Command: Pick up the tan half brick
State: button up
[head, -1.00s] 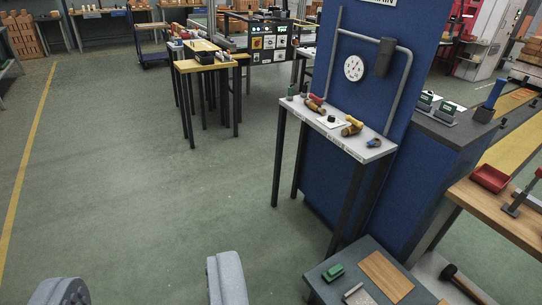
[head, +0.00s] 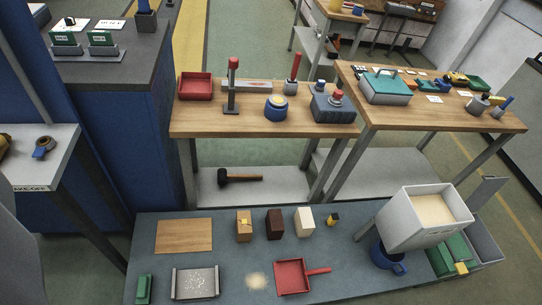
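The tan half brick (head: 244,226) stands on the low blue-grey table (head: 345,250), at the left end of a row of blocks. A small yellow patch shows on its front. A dark brown block (head: 274,224) and a cream block (head: 304,222) stand to its right, apart from it. A grey rounded shape (head: 18,255) at the left edge looks like part of my gripper. It is well left of the tan half brick and not touching it. The rest of the gripper is out of frame, so its opening cannot be judged.
A wooden board (head: 184,236) lies left of the blocks. A metal tray (head: 195,283), green block (head: 144,289) and red dustpan (head: 292,276) lie in front. A white bin (head: 425,219) stands right. Behind is a wooden bench (head: 203,118) with a black mallet (head: 238,177) on its lower shelf.

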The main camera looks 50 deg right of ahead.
aim_at(244, 229)
jog(key=z, duration=0.5)
jog(key=i, duration=0.85)
jog(key=z, duration=0.55)
jog(key=k, duration=0.7)
jog(key=z, duration=0.2)
jog(key=i, duration=0.75)
jog(key=u, duration=0.15)
